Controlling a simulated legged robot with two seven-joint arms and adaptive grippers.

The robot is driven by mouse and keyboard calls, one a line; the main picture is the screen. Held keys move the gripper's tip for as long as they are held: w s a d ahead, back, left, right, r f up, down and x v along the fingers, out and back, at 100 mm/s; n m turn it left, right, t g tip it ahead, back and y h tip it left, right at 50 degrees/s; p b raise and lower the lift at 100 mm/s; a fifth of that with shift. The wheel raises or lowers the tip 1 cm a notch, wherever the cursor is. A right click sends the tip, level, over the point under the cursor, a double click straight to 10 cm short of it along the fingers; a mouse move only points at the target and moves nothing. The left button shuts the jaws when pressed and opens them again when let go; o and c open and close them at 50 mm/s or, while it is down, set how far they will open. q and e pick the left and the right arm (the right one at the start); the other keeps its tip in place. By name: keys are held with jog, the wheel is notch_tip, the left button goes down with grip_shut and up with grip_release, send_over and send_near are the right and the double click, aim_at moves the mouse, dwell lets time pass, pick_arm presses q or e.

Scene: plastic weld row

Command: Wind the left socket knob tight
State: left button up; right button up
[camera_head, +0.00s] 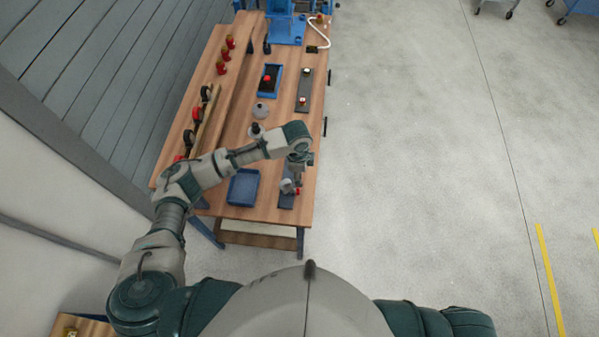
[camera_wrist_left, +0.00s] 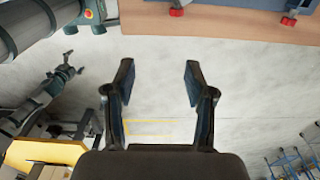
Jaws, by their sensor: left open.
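My left gripper (camera_head: 291,185) is over the near right edge of the wooden bench, above a dark strip (camera_head: 286,201). In the left wrist view, my left gripper (camera_wrist_left: 158,64) has its fingers wide apart with only floor between them. A red knob (camera_head: 298,191) shows beside the gripper in the head view. Two red knobs show at the bench edge in the left wrist view, one at the top middle (camera_wrist_left: 176,12) and one at the right (camera_wrist_left: 288,21), both apart from the fingers. I cannot tell which is the left socket knob. My right gripper (camera_wrist_left: 68,65) is small at the left.
A blue tray (camera_head: 243,187) lies left of the gripper on the bench (camera_head: 232,211). Farther back are a second dark strip (camera_head: 304,92), a blue tray with a red part (camera_head: 269,80) and a grey round object (camera_head: 260,111).

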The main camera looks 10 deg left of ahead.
pick_arm(q)
jog(key=shift+a, duration=0.15)
notch_tip(320, 180, up, 12)
dwell(0.5)
jog(key=shift+a, duration=0.15)
